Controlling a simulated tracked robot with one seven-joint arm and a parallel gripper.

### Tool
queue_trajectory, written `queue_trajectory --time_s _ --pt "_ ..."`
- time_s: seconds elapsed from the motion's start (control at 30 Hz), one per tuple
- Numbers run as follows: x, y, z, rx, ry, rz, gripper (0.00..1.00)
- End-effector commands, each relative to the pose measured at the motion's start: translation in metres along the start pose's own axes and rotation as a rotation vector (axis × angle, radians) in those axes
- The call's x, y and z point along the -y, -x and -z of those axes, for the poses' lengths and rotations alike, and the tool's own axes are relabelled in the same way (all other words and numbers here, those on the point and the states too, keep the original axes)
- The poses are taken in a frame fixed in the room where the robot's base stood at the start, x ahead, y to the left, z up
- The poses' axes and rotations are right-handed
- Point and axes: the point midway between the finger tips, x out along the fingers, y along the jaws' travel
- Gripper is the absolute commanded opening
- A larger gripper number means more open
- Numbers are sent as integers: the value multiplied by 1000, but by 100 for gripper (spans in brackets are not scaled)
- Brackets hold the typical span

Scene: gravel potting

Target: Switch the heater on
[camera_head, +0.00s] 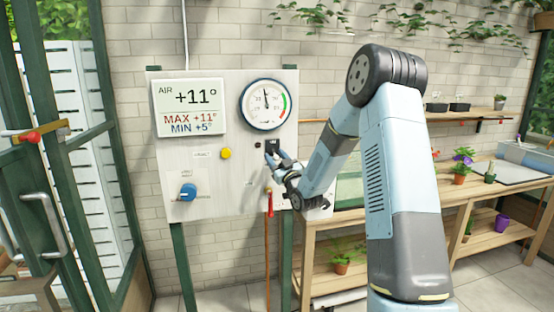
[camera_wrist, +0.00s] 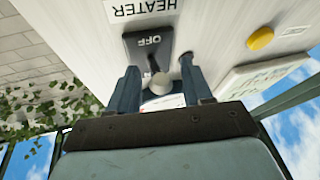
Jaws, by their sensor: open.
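The heater switch (camera_wrist: 147,47) is a dark plate marked OFF with a grey round-knobbed lever (camera_wrist: 158,80).
The white panel (camera_head: 215,150) carries an air display reading +11° (camera_head: 189,106), a round dial (camera_head: 264,104), a yellow button (camera_head: 226,153) and a blue knob (camera_head: 187,192). A red-topped rod (camera_head: 268,230) hangs below. A wooden bench (camera_head: 460,190) with potted plants stands at right.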

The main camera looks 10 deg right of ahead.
Motion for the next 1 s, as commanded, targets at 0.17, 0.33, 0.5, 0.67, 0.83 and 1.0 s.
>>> queue_trajectory --time_s 0.17,0.33,0.5,0.67,0.83,1.0 --pt "0 0 0 0 0 0 50" --pt "0 0 0 0 0 0 37" --pt "0 0 0 0 0 1 20" --pt "1 0 0 0 0 1 5" --pt "-2 1 0 1 0 1 0" --pt "-1 0 2 24 -5 3 0"
